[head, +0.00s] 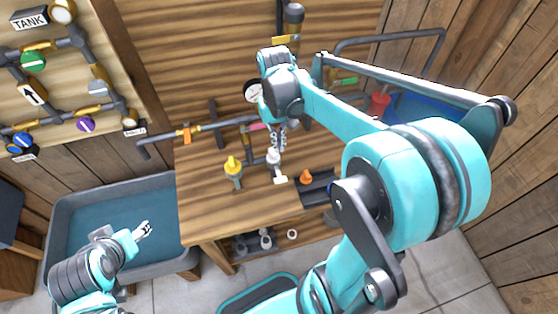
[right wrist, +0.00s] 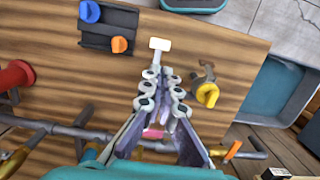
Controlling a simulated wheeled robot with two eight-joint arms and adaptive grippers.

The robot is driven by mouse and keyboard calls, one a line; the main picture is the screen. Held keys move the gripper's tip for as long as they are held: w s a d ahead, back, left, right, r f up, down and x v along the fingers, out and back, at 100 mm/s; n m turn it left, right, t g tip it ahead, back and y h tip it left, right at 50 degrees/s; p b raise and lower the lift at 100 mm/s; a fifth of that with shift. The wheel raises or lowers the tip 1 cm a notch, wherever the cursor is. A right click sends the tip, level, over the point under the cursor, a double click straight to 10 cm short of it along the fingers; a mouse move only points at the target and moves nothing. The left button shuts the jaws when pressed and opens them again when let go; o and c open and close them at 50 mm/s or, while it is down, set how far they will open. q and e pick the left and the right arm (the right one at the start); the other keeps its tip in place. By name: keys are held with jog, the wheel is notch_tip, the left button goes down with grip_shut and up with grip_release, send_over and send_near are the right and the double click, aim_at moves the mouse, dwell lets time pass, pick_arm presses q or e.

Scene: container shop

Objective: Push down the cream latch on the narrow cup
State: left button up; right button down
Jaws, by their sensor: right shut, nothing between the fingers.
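The cream latch (head: 281,180) sticks out on the near side of the narrow cup (head: 274,157), which stands upright on the wooden table. In the right wrist view the cream latch (right wrist: 159,44) lies just beyond my fingertips, and the cup is mostly hidden under them. My right gripper (head: 278,147) is shut and empty, pointing down right above or at the cup; I cannot tell whether it touches. It also shows in the right wrist view (right wrist: 158,74). My left gripper (head: 145,230) is over the grey basin, too small to read.
A grey fitting with a yellow top (head: 233,166) stands left of the cup. A dark tray (head: 318,190) with an orange knob (head: 305,177) is at right. Pipes (head: 215,128) run along the table's back. The front left tabletop (head: 205,210) is clear.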

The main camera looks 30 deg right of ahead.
aim_at(280, 179)
jog(key=f+b, duration=0.1)
jog(key=f, duration=0.3)
jog(key=s+f+b, duration=0.1)
jog(key=f, duration=0.4)
jog(key=f+b, duration=0.2)
jog(key=f, duration=0.2)
jog(key=shift+s+a+f, duration=0.15)
jog(key=shift+s+a, duration=0.05)
jog(key=shift+s, duration=0.1)
